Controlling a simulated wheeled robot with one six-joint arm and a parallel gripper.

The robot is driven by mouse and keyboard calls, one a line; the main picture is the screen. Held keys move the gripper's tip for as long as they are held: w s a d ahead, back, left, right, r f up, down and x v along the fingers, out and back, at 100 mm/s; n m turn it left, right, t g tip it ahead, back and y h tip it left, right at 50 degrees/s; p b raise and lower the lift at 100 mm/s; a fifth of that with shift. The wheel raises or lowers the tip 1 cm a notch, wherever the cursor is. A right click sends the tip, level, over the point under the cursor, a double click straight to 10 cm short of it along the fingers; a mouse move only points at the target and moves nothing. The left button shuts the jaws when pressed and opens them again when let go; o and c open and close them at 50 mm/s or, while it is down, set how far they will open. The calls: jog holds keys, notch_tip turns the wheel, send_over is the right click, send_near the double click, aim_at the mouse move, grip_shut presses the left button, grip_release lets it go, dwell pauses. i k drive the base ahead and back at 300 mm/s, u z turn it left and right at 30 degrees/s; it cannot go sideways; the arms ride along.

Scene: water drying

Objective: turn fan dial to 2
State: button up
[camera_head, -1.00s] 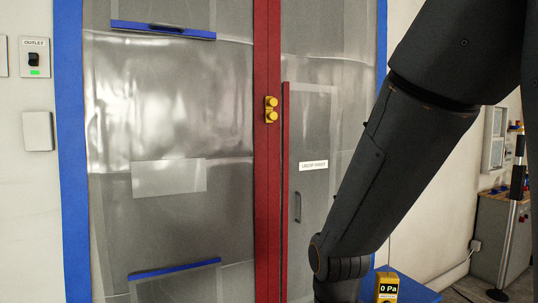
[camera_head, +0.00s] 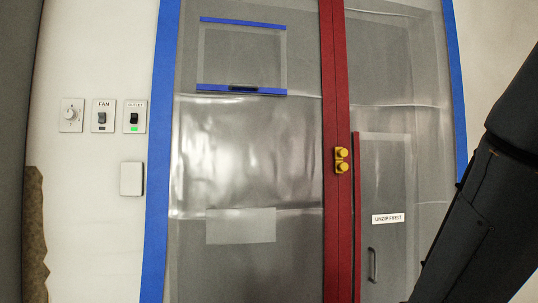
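The fan dial (camera_head: 71,115) is a round knob on a white wall plate at the left, the leftmost of a row of three plates. Its setting is too small to read. Beside it is a plate labelled FAN (camera_head: 102,117) with a dark switch and an unlit dark indicator. To its right is the OUTLET plate (camera_head: 134,118) with a dark switch and a green light. My arm crosses the lower right of the view, far from the dial. My gripper is outside the picture.
A plastic sheet barrier (camera_head: 250,150) edged with blue tape fills the middle, with a red zipper strip (camera_head: 335,220) and yellow pulls (camera_head: 341,160). A blank white box (camera_head: 132,179) hangs below the switches. A dark grey surface (camera_head: 18,120) stands at the far left edge.

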aim_at(69, 114)
jog(key=u, duration=1.5)
